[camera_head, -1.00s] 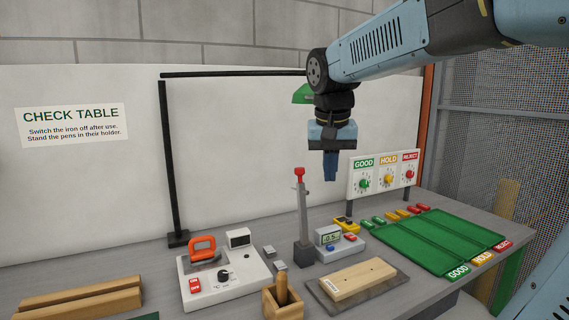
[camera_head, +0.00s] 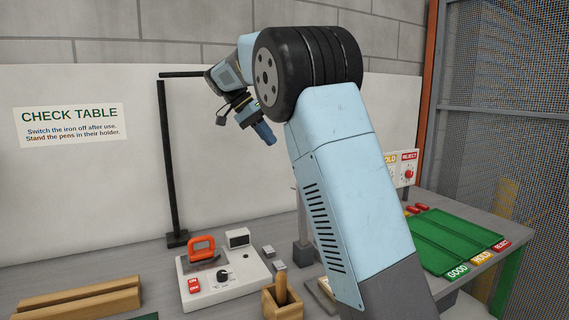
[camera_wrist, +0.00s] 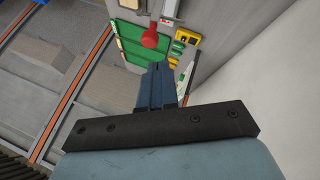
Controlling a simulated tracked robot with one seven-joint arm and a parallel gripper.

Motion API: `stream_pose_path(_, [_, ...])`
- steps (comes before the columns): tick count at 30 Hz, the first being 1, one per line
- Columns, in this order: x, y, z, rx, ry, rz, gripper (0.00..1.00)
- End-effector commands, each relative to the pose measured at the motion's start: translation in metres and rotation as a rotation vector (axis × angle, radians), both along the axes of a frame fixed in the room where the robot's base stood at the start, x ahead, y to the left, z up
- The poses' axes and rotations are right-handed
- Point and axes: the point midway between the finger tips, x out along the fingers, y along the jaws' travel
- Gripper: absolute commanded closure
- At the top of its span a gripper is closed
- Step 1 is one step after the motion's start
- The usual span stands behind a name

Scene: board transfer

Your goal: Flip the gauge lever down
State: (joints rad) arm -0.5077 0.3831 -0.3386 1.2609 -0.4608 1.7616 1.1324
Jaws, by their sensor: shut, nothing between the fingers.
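The gauge's grey stand (camera_head: 303,252) shows at its foot in the head view; my arm hides its upper part and the red-topped lever. In the wrist view the red knob (camera_wrist: 150,39) appears just beyond my fingertips, with a grey post beside it. I cannot tell whether they touch. My gripper (camera_head: 270,140) is shut and empty, tilted down to the right, high in front of the white panel. It also shows in the wrist view (camera_wrist: 160,66), fingers together.
An iron station with an orange-handled tool (camera_head: 202,248) stands left of the stand. A wooden pen holder (camera_head: 282,299) is at the front. Green trays (camera_head: 455,238) lie at the right. A black frame post (camera_head: 168,165) rises behind on the left.

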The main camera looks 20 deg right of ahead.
Motion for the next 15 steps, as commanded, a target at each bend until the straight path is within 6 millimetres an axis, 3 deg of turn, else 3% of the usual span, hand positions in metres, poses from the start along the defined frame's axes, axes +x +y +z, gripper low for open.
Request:
stream_pose_path(4, [0.0074,0.0089,-0.0008,-0.031,-0.009,-0.025,1.0])
stream_pose_path(15, [0.0078,0.0089,-0.0011,-0.034,-0.011,-0.029,1.0])
